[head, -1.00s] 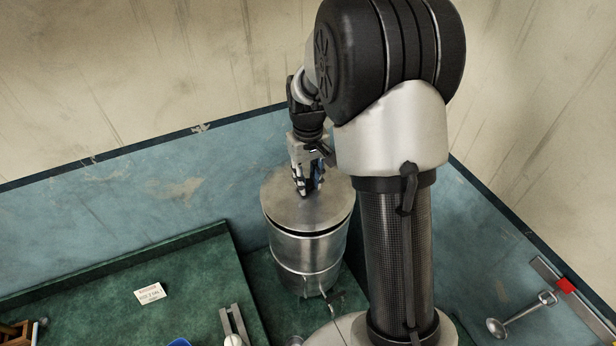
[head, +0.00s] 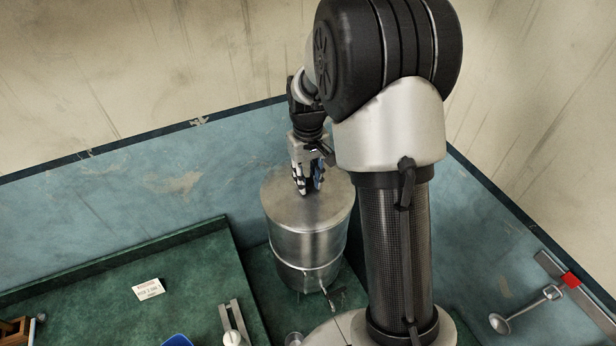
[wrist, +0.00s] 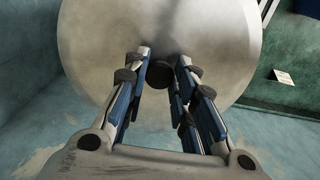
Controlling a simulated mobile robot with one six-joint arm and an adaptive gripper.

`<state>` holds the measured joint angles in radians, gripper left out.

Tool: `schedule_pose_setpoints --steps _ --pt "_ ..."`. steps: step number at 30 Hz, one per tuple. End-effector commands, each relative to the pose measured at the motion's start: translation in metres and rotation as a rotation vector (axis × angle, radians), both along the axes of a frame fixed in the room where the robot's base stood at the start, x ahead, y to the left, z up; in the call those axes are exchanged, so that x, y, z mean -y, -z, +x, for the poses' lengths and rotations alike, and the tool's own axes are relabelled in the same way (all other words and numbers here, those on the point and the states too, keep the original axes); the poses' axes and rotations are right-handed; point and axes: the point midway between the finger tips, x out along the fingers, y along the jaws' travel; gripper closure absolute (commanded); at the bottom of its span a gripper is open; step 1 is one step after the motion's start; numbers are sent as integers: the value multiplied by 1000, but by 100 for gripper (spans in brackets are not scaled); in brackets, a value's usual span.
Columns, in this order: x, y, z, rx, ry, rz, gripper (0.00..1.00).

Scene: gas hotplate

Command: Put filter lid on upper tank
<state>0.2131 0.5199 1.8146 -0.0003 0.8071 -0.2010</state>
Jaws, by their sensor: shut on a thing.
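The filter lid (head: 292,208) is a round, flat metal disc on top of the upper tank (head: 306,243). In the head view no gap shows between the lid and the tank rim. The tank is an upright silver cylinder with a small tap low on its front. My gripper (head: 309,189) points down at the lid's middle. In the wrist view the lid (wrist: 215,30) fills the upper middle, and my gripper (wrist: 163,58) is closed around its small dark knob (wrist: 160,74). The tank itself is hidden under the lid there.
A green raised surface (head: 90,290) with a white card (head: 149,289) lies to the left. A metal lever (head: 232,325) and a blue object (head: 177,341) are at its front. Walls stand behind.

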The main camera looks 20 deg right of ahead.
Motion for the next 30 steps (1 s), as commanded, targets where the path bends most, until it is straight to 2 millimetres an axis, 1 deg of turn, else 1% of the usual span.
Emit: schedule_pose_setpoints --steps 13,14,24,30 --pt "0 10 0 0 0 0 100" --pt "0 10 0 0 0 0 75" --pt "0 9 0 0 0 0 52" --pt "0 9 0 0 0 0 52"
